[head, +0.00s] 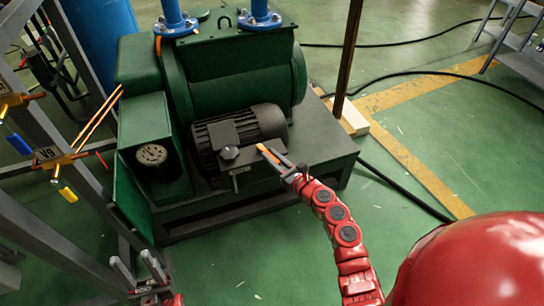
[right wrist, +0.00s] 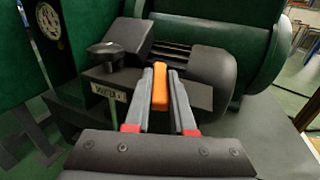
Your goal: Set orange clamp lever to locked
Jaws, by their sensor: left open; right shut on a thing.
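The orange clamp lever (head: 267,155) is beside the black motor at the front of the green pump. In the right wrist view the lever (right wrist: 159,88) stands between the two grey fingers. My right gripper (head: 276,158) is shut on the lever. Its fingers show close on both sides of it in the right wrist view. My left gripper (head: 148,275) is at the lower left of the head view, away from the lever, open and empty. The lever's lower end and its pivot are hidden by the fingers.
A black ribbed motor (head: 240,130) and a round black knob (right wrist: 105,50) over a small label plate (right wrist: 108,90) are beside the lever. The green pump (head: 235,65) stands behind. A grey frame with tagged valves (head: 62,160) is on the left. Black hoses cross the floor at right.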

